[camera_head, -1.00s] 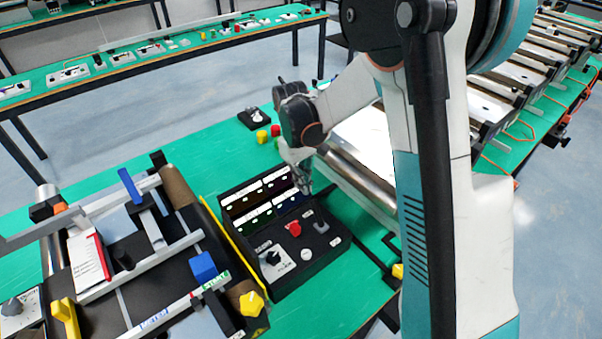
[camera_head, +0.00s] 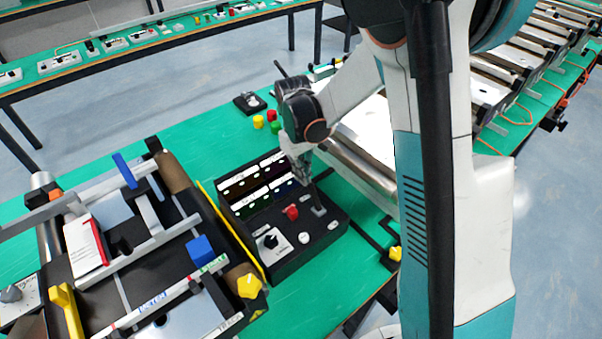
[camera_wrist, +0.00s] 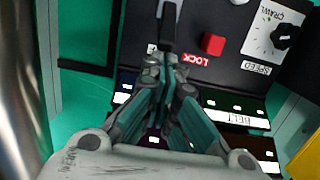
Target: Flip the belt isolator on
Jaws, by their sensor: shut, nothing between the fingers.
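The black control box (camera_head: 285,262) stands on the green table, with dark screens at its back and controls on its front. A dark upright lever (camera_head: 318,210) stands right of a red block (camera_head: 291,212); I take this lever to be the isolator. In the wrist view the lever (camera_wrist: 168,24) lies straight beyond my fingertips, and the red block (camera_wrist: 213,44) is beside it by the word LOCK. My gripper (camera_head: 306,182) is shut and empty, just behind the lever. In the wrist view its fingertips (camera_wrist: 163,55) overlap the lever's near end; I cannot tell whether they touch.
A black knob (camera_head: 270,241) sits on a white dial plate at the box's front left. A mini conveyor (camera_head: 150,225) with a yellow side rail stands close on the left. A metal roller conveyor (camera_head: 352,165) lies right of my gripper. Red, yellow and green buttons (camera_head: 272,120) stand behind.

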